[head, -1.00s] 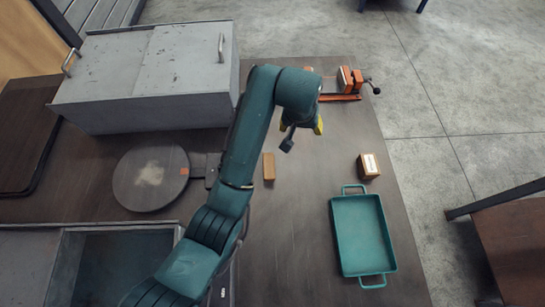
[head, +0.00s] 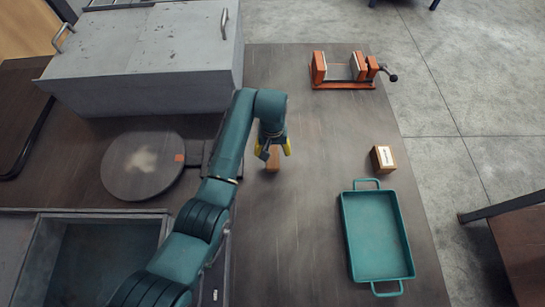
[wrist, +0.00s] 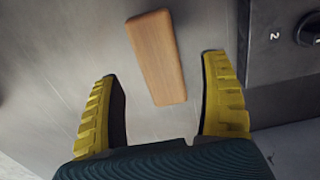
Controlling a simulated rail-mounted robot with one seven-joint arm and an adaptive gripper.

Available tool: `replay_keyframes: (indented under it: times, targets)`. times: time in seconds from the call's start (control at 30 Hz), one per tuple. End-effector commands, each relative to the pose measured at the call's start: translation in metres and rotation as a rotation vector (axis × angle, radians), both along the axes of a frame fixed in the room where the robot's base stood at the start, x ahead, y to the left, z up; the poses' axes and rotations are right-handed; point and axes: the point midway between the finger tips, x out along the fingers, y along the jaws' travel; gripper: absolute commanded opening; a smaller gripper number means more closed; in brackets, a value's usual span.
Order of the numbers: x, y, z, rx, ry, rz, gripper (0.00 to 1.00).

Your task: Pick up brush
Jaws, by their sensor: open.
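The brush (head: 273,165) appears as a small light-brown wooden block lying on the dark table, partly hidden by my gripper in the head view. No bristles show. In the wrist view the brush (wrist: 157,57) lies tilted, beyond and between the two yellow fingers, apart from them. My gripper (head: 275,150) is over the brush, pointing down. In the wrist view my gripper (wrist: 160,75) is open and empty, with one finger on each side of the brush's near end.
A teal tray (head: 344,235) and a small labelled box (head: 383,158) are at right. An orange vise (head: 343,84) stands at the back. A round disc (head: 142,180) and large grey box (head: 150,93) are at left. The table around the brush is mostly clear.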

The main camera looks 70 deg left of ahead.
Motion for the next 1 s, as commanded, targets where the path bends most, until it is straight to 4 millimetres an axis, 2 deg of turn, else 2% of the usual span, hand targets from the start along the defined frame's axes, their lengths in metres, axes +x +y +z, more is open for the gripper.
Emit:
replay_keyframes:
  times: [0.03, 0.1, 0.2, 0.43, 0.47, 0.8, 0.83, 1.0]
  targets:
    - [0.000, 0.001, -0.014, -0.003, 0.002, 0.000, 0.78]
    - [0.000, 0.002, -0.028, -0.003, 0.002, 0.000, 0.78]
    - [0.000, 0.002, -0.041, -0.002, 0.002, 0.000, 0.78]
    - [0.001, 0.002, -0.041, 0.000, 0.000, 0.000, 0.78]
    - [0.001, 0.002, -0.041, 0.000, 0.000, 0.000, 0.74]
    - [0.000, 0.002, -0.042, -0.001, 0.000, 0.000, 0.09]
    - [0.000, 0.002, -0.042, -0.001, 0.001, 0.000, 0.05]
    - [0.000, 0.002, -0.042, 0.000, 0.000, 0.000, 0.05]
